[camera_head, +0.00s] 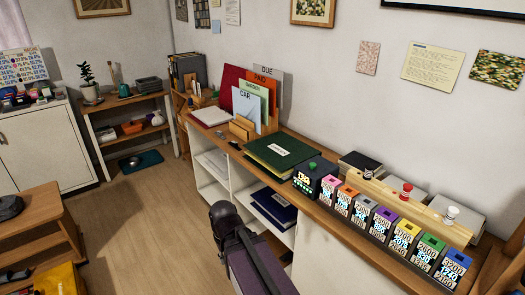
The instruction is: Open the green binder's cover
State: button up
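The green binder (270,148) lies flat on the long wooden counter near its middle. Its dark green cover is down and has a white label. A pale edge of pages shows along its near side. No fingers of my gripper are in view. Only a dark arm-like part shows at the bottom centre, in front of the counter and apart from the binder. Whether my gripper is open or shut is hidden.
A dark box with a green knob (312,165) stands close to the binder's right. A row of numbered boxes (383,221) runs further right. Upright folders (246,105) stand behind left. Blue binders (275,206) lie on the shelf below. The floor (150,220) at left is clear.

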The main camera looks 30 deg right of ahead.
aim_at(281, 151)
jog(key=z, duration=0.15)
jog(key=i, duration=0.9)
jog(key=z, duration=0.1)
